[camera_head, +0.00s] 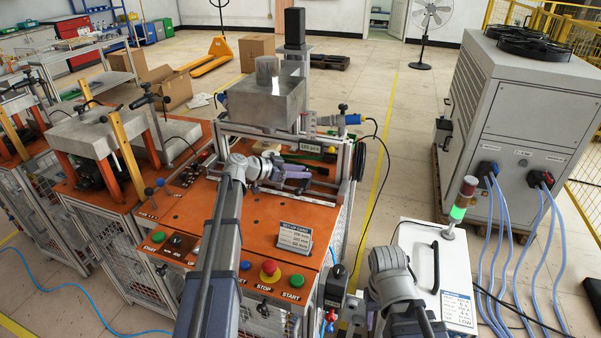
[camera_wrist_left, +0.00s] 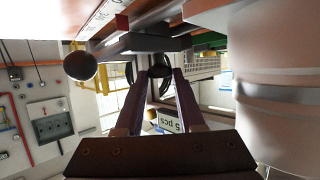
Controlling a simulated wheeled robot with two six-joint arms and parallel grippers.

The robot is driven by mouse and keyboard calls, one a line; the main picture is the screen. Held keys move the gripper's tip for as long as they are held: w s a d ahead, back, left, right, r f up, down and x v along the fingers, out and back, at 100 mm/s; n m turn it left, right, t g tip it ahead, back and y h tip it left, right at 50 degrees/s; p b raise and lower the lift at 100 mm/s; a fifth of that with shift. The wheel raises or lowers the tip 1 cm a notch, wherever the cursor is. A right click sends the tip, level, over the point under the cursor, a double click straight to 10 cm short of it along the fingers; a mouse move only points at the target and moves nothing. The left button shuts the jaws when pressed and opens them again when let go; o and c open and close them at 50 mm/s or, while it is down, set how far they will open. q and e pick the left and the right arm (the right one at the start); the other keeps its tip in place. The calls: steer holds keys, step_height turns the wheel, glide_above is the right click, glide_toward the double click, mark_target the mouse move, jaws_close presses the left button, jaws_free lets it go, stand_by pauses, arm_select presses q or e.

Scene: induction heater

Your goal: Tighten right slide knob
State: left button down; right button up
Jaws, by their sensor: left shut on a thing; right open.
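My left gripper (camera_head: 296,173) reaches in under the metal block on the orange heater bench, its purple fingers pointing right. In the left wrist view its fingers (camera_wrist_left: 158,76) close on a small dark knob (camera_wrist_left: 160,70), which sits between the tips. In the head view this knob is too small and covered to make out. A second black round knob (camera_wrist_left: 80,66) shows apart from the fingers at the left of the wrist view. My right gripper (camera_head: 374,322) is low at the bottom, right of the bench; its fingers are mostly hidden behind its wrist.
The metal block (camera_head: 266,100) stands above the work area, with a frame and cables at its right. A set-up card (camera_head: 295,236) and a red stop button (camera_head: 270,267) are on the bench front. A white cabinet (camera_head: 420,240) with a signal lamp (camera_head: 463,198) stands at the right.

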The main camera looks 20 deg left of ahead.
arm_select(q)
steer(key=shift+s+f, duration=0.1)
stand_by(0.4)
steer(key=c, duration=0.5)
jaws_free()
steer(key=p+v, duration=0.2)
steer(key=v, duration=0.4)
steer(key=shift+s+a+r+p, duration=0.1)
steer(key=shift+a+r+p, duration=0.15)
steer(key=shift+p, duration=0.1)
steer(key=shift+s+a+r, duration=0.1)
steer(key=shift+s+a, duration=0.25)
steer(key=shift+a, duration=0.05)
